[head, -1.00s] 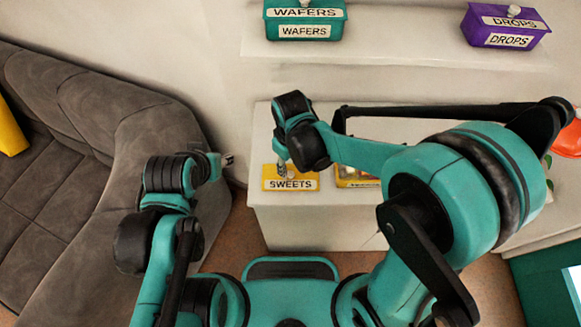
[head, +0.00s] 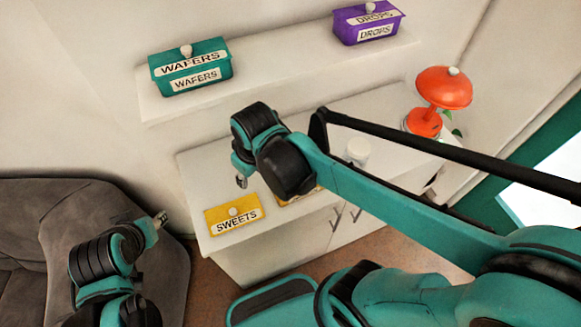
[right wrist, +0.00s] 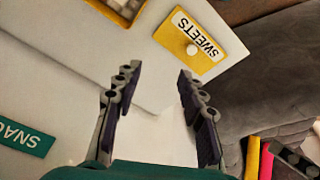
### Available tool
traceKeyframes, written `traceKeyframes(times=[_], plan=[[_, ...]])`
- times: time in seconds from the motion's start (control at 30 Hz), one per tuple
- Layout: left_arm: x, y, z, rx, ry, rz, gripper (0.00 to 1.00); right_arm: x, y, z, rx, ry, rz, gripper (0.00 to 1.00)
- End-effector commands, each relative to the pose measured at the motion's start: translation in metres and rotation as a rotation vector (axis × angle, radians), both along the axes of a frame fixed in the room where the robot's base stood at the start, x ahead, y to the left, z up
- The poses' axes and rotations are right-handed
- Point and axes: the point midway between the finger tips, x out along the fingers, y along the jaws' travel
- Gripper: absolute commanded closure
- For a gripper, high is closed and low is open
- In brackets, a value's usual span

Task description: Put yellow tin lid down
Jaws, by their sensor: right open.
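The yellow tin lid (head: 233,218), marked SWEETS and with a pale knob, lies flat on the white cabinet top near its front left edge. It also shows in the right wrist view (right wrist: 187,29). My right gripper (head: 242,181) is open and empty, apart from the lid; in the right wrist view its spread fingers (right wrist: 158,78) have bare white surface between them. The yellow tin (right wrist: 124,8) stands open beside the lid with pale contents, mostly hidden behind my right arm in the head view. My left gripper (head: 160,219) is low at the left; its fingers are too small to judge.
A teal WAFERS tin (head: 190,68) and a purple DROPS tin (head: 368,22) stand on the shelf behind. An orange lamp (head: 443,88) and a white jar (head: 357,150) are on the right. A grey sofa (head: 60,200) is at left. A teal SNACKS label (right wrist: 22,138) shows in the right wrist view.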

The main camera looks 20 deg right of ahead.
Motion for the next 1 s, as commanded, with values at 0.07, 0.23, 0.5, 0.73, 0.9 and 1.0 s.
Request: traceKeyframes(times=[0.07,0.23,0.5,0.73,0.9,1.0], plan=[[0.0,0.0,0.0,0.0,0.0,0.0,0.6,-0.012,-0.029,0.009,0.033,-0.081,-0.114,0.6],[0.0,0.0,0.0,0.0,0.0,0.0,0.6,-0.029,-0.072,0.02,0.093,-0.24,-0.314,0.6],[0.0,0.0,0.0,0.0,0.0,0.0,0.6,-0.042,-0.099,0.023,0.136,-0.358,-0.451,0.6],[0.0,0.0,0.0,0.0,0.0,0.0,0.6,-0.042,-0.1,0.023,0.137,-0.362,-0.454,0.6],[0.0,0.0,-0.01,0.0,0.0,0.0,0.6,-0.042,-0.1,0.013,0.136,-0.361,-0.453,0.6],[0.0,0.0,-0.029,0.0,0.0,0.0,0.6,-0.042,-0.1,-0.006,0.137,-0.361,-0.453,0.6]])
